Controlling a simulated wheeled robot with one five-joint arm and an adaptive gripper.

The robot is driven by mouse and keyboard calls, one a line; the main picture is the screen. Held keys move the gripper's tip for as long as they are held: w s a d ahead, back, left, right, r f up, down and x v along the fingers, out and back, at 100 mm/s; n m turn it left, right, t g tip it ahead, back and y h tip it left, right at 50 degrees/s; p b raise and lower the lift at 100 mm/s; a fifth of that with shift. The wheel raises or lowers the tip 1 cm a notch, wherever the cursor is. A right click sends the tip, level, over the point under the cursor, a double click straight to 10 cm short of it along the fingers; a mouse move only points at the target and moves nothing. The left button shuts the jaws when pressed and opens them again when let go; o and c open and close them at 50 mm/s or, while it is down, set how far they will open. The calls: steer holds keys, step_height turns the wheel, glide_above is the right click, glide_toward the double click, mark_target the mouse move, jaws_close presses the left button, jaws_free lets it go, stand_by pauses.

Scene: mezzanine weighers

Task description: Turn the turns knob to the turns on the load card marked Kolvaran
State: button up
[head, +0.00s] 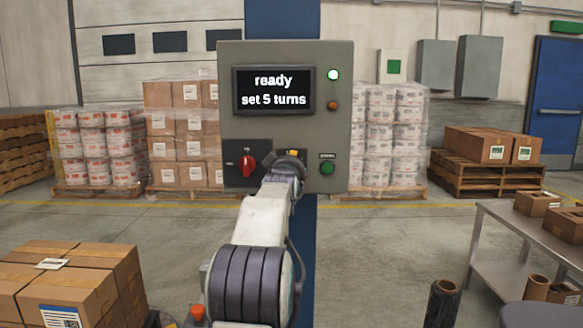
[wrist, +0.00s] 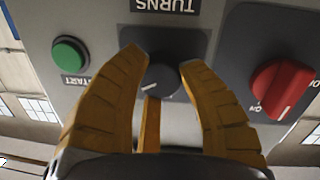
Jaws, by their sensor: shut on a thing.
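The turns knob (wrist: 164,80) is a dark round knob with a pale pointer line, under an upside-down TURNS label (wrist: 168,6) in the wrist view. My gripper (wrist: 165,58) has its yellow fingers shut on the knob from both sides. In the head view my gripper (head: 291,156) is at the lower middle of the grey control box (head: 230,110) and hides the knob. The screen (head: 273,90) reads "ready" and "set 5 turns". No card with a readable Kolvaran name shows.
A red knob (head: 247,162) sits left of my gripper in the head view, and a green START button (head: 327,167) right of it. A green lamp (head: 333,74) is lit above an orange one (head: 333,105). Labelled cartons (head: 85,290) stand at left and a metal table (head: 510,240) at right.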

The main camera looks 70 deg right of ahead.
steer(key=o, duration=1.2)
steer(key=shift+w, duration=0.1)
steer(key=shift+v, duration=5.95)
